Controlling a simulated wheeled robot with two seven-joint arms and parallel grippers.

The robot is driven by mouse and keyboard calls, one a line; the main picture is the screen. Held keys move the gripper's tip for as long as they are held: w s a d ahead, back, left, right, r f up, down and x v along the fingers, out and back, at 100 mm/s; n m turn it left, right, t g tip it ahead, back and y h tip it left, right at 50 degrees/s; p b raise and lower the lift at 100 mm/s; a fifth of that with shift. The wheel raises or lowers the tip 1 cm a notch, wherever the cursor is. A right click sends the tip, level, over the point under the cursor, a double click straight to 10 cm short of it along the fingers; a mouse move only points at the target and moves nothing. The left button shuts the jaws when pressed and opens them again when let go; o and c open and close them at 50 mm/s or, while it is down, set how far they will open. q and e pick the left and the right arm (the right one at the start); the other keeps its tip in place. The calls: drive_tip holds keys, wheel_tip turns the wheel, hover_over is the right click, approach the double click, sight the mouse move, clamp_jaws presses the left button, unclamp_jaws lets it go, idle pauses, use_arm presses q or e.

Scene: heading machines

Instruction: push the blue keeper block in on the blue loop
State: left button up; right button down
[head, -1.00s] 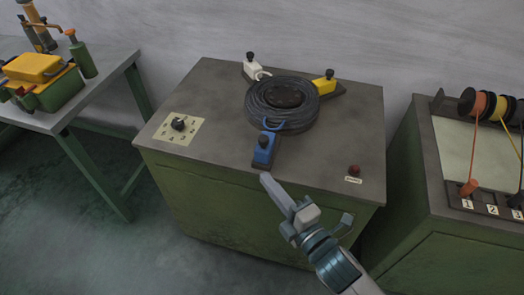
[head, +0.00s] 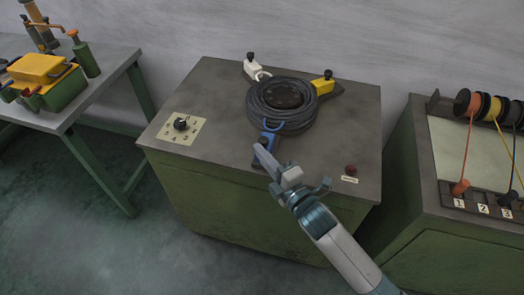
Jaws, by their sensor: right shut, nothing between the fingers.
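The blue keeper block (head: 268,138) sits on the near arm of the dark three-armed fixture on the green machine's top. It is mostly hidden behind my right gripper. The blue loop (head: 274,124) arches at the near side of the black cable coil (head: 283,104), just beyond the block. My right gripper (head: 258,149) is shut and empty, with its tips at the near end of the blue block. I cannot tell whether they touch it. My left gripper is not in view.
A white block (head: 252,67) and a yellow block (head: 323,84) sit on the fixture's other arms. A dial (head: 181,124) is left, a red button (head: 351,170) right. A spool bench (head: 436,150) stands right, a table with a green toolbox (head: 66,93) left.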

sight(267, 138)
idle(0.3)
drive_tip(key=w, duration=0.2)
drive_tip(key=w+d, duration=0.2)
drive_tip(key=w, duration=0.1)
drive_tip(key=shift+w, duration=0.35)
drive_tip(key=shift+a+r, duration=0.1)
